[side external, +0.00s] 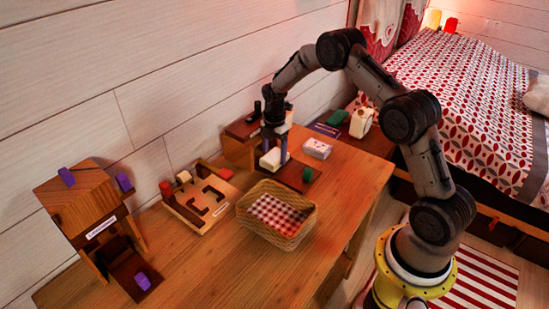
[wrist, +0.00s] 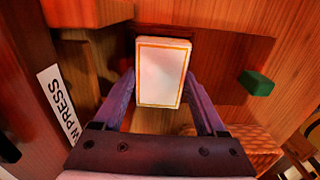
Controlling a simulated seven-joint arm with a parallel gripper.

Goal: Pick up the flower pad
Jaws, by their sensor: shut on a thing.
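A white rectangular pad with a thin gold border (wrist: 162,72) lies between my gripper's purple fingers (wrist: 160,88) in the wrist view, with a finger along each long side. In the side view it is a white block (side external: 269,159) over a dark reddish-brown board (side external: 301,184), between the fingertips of my gripper (side external: 275,154), which points down. My gripper is shut on this pad. No flower picture can be made out on its face. I cannot tell whether it touches the board.
A small green block (side external: 307,174) is right of the pad. A white box with pinkish marks (side external: 317,148) stands behind it. A wicker basket with checked lining (side external: 249,209) is in front. A wooden structure (side external: 238,150) is close by on the left. Table near the front right is clear.

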